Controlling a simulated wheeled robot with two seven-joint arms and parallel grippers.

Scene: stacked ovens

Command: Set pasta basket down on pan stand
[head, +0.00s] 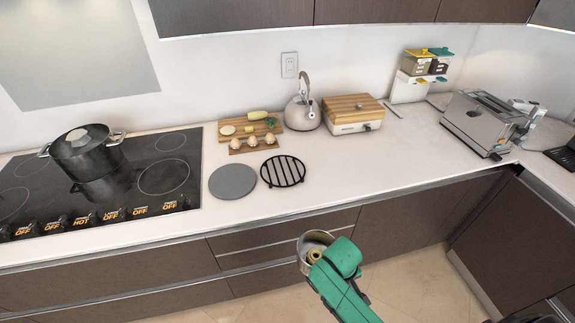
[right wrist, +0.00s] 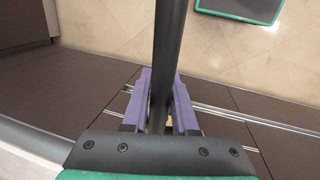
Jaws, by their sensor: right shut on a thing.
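The pasta basket (head: 308,242), a round metal vessel with something yellowish inside, is held over the floor in front of the counter. My green right arm reaches it from below in the head view. My right gripper (right wrist: 160,108) is shut on its dark handle (right wrist: 170,40), which runs between the purple fingers in the right wrist view. The arm hides part of the basket in the head view. The pan stand (head: 283,171), a round black wire rack, lies empty on the counter, beyond the basket and a little to the left. My left gripper is out of view.
A grey round disc (head: 232,181) lies just left of the pan stand. A board with eggs (head: 254,143), a kettle (head: 302,112) and a wood-topped box (head: 353,113) stand behind. A black pot (head: 86,153) sits on the cooktop. Counter right of the stand is clear.

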